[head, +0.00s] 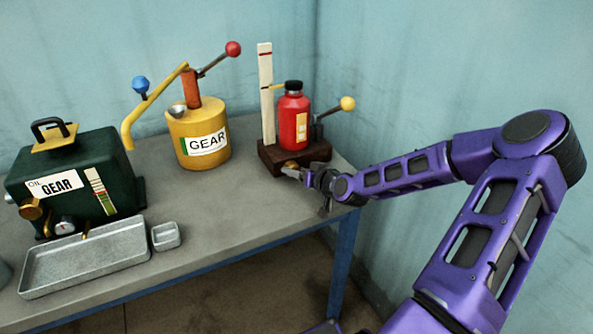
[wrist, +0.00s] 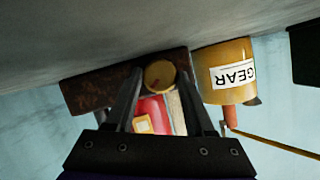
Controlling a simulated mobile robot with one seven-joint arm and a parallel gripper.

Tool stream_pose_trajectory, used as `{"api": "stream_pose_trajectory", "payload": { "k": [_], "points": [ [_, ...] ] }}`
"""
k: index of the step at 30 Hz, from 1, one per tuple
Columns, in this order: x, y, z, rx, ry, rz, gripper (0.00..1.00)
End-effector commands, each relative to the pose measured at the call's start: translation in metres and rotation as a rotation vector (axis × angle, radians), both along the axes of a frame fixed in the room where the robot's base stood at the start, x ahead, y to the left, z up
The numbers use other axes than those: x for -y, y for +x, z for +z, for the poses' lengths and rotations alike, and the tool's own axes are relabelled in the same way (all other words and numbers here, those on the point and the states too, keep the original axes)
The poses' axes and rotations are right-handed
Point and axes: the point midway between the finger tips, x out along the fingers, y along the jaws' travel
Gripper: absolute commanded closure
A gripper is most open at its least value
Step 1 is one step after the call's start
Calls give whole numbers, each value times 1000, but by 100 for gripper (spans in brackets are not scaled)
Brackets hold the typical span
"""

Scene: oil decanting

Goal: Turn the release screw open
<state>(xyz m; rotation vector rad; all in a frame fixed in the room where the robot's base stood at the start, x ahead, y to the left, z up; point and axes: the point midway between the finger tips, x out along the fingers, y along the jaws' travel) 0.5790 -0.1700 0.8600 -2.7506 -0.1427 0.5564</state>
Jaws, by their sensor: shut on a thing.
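The release screw is a round brass knob (head: 290,165) low on the front of the dark brown base (head: 268,158) at the right end of the table. Its round face (wrist: 160,75) shows in the wrist view with a small red mark on it. My gripper (head: 298,172) is at the front of the base, its two dark fingers on either side of the knob, shut on it. On the base stand a red bottle (head: 287,122) with a black cap, a pale upright scale (head: 266,95) and a lever ending in a yellow ball (head: 347,103).
A yellow GEAR can (head: 190,150) with a pump lever stands left of the base. Further left are a dark green oil tank (head: 90,165), a long grey tray (head: 40,292) and a small grey dish (head: 165,245). The table front between dish and base is clear.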

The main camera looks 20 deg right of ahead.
Motion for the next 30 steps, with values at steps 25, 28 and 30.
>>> {"api": "stream_pose_trajectory", "payload": {
  "k": [25,28,30],
  "points": [
    [1,-1,1,1,2,0,16],
    [2,-8,4,0,1,-2,16],
    [4,-16,8,1,1,-2,16]
  ]
}}
